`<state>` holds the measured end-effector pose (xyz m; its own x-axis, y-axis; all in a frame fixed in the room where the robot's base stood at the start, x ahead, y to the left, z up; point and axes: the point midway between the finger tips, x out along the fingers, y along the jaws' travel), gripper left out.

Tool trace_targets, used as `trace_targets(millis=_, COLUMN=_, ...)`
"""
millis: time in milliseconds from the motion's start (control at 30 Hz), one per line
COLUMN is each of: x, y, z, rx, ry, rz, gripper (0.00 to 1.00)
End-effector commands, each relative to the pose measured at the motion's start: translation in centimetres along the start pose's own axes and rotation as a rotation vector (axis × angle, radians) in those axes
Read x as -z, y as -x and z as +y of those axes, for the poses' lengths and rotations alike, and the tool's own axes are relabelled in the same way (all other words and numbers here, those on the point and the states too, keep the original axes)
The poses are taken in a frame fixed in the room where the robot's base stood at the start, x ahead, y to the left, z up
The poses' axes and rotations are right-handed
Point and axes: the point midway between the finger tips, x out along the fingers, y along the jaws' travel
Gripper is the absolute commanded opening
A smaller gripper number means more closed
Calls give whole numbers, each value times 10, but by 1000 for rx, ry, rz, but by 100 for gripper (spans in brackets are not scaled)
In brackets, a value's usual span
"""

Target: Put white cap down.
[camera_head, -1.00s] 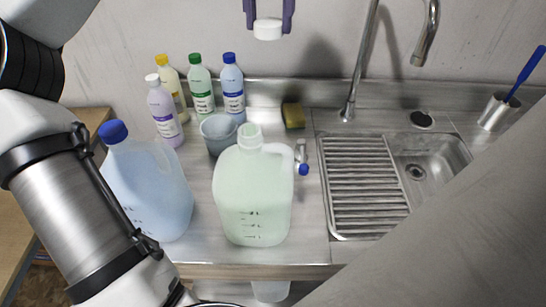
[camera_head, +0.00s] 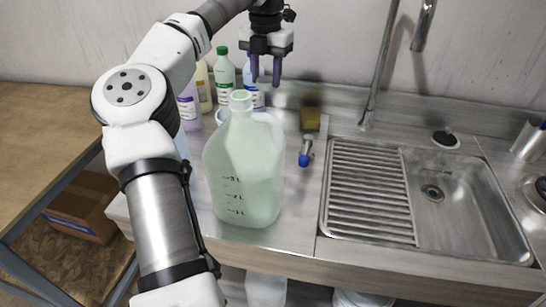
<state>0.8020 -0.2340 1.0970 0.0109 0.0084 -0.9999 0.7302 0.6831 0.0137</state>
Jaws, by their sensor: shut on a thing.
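My gripper (camera_head: 266,79) points down above the counter, to the upper right of the open mouth of the pale green drum (camera_head: 243,175). Its purple fingers are shut on the white cap. The cap itself is hard to make out against the pale bottle behind the fingertips. The drum stands upright with no cap on its neck. My arm hides most of the blue drum (camera_head: 181,145) at the left.
Several small bottles stand at the back, among them a green-capped one (camera_head: 224,75). A sponge (camera_head: 310,119) and a small blue-ended item (camera_head: 305,153) lie right of the drum. The ribbed sink (camera_head: 370,190) is further right. Bare counter (camera_head: 300,205) lies between.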

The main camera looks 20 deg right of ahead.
Motion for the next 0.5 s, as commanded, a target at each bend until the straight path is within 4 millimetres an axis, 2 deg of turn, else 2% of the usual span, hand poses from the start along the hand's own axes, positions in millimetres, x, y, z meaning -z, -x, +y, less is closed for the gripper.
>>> trace_targets(millis=167, x=1, y=-33, z=2, rx=1, ry=-2, rz=5, gripper=18)
trace_targets(millis=500, x=1, y=-120, z=0, rx=3, ry=-2, rz=4, gripper=19)
